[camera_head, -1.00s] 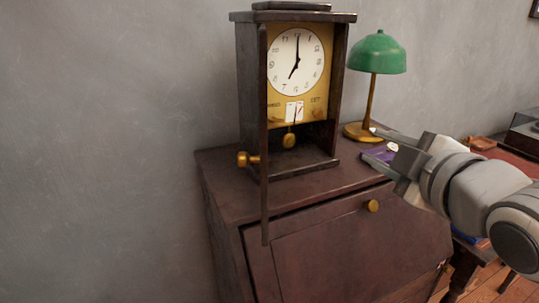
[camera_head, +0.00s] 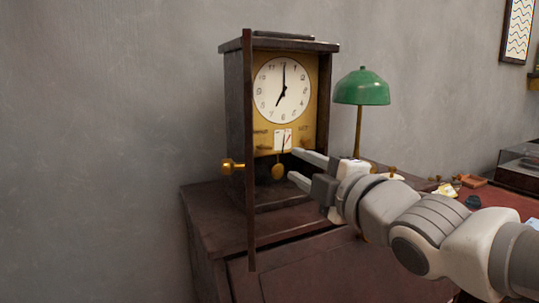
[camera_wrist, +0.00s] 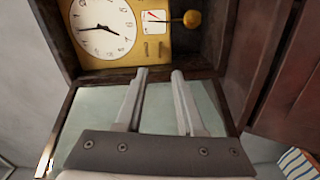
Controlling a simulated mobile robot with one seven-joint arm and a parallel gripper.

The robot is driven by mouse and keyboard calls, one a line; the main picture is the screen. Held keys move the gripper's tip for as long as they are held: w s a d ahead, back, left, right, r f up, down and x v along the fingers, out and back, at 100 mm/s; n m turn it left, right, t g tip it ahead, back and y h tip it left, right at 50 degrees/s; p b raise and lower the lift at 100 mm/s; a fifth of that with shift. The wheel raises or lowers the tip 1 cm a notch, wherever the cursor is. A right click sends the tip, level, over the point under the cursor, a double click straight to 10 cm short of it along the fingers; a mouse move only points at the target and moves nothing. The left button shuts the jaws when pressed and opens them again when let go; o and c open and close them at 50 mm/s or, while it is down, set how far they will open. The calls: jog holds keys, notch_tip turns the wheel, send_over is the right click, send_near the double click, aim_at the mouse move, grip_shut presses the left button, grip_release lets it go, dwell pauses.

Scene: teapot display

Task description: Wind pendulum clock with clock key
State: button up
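The pendulum clock (camera_head: 318,100) stands on the dark wooden desk. Its white dial (camera_head: 283,90) reads about seven, and a gold pendulum bob (camera_head: 278,172) hangs below a small white-and-red card (camera_head: 283,139). The narrow front door (camera_head: 249,120) is swung open, nearly edge-on, with a gold knob (camera_head: 232,166) at left. My gripper (camera_head: 295,164) is open at the lower right of the clock front, with nothing visible between its fingers. In the wrist view, the separated fingers (camera_wrist: 159,74) point toward the clock's lower front, with the dial (camera_wrist: 103,28) at upper left. I cannot make out a clock key.
A green lamp (camera_head: 361,88) stands right of the clock, behind my arm. Small items, including an orange-brown block (camera_head: 470,181), lie farther right, near a glass-topped case (camera_head: 525,170). The desk top (camera_head: 205,215) is clear at the clock's left.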

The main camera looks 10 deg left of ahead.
aim_at(266, 149)
jog(key=b+x, duration=0.1)
jog(key=x, duration=1)
jog(key=shift+w+a, duration=0.3)
grip_shut()
